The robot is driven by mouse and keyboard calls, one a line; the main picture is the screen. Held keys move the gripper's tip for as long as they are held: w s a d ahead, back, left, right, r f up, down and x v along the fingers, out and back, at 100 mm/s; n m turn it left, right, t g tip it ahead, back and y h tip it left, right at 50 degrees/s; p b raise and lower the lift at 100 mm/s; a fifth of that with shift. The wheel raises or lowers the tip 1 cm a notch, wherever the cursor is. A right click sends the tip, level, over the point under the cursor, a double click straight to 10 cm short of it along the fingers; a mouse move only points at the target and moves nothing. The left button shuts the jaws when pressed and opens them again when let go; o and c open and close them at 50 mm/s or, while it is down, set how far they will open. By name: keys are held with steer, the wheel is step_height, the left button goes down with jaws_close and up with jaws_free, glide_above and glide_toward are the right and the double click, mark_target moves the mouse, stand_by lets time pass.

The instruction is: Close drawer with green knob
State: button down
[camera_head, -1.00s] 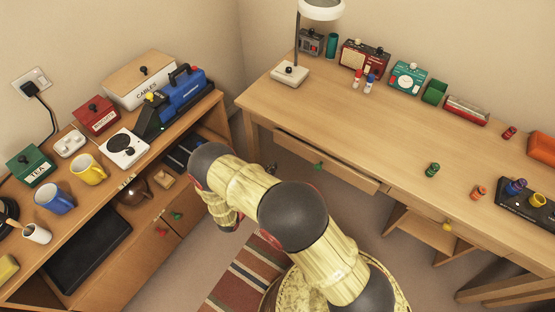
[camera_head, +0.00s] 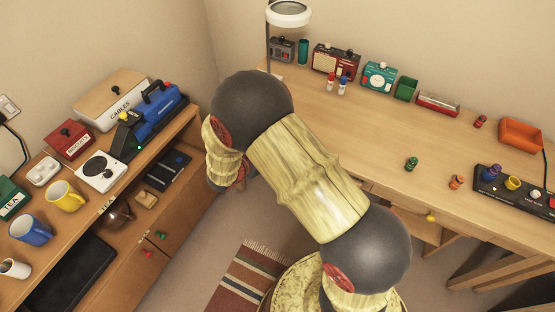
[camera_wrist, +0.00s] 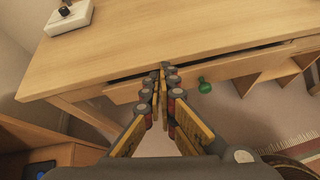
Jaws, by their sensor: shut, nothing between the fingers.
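The drawer (camera_wrist: 240,68) with the green knob (camera_wrist: 204,85) is in the desk's front. A dark gap along its top edge shows it part open. My gripper (camera_wrist: 163,76) is shut and empty, its fingertips over the drawer front, left of the knob in the wrist view. I cannot tell whether they touch it. In the head view my arm hides this drawer and its knob.
The desk (camera_head: 385,125) holds a lamp (camera_head: 289,14), radios and small bottles. Another desk drawer has a yellow knob (camera_head: 431,217). The left cabinet (camera_head: 172,228) has a green knob (camera_head: 160,236) and a red knob (camera_head: 147,254). A striped rug (camera_head: 240,278) lies on the floor.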

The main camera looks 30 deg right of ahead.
steer(key=s+a+f+n+y, duration=0.2)
steer(key=s+a+f+y, duration=0.1)
steer(key=f, duration=0.2)
steer(key=d+r+b+x, duration=0.1)
steer(key=b+x, duration=0.3)
steer(key=x, duration=0.9)
steer(key=shift+w+g+b, duration=0.3)
steer(key=shift+g+b, duration=0.1)
steer(key=shift+r, duration=0.15)
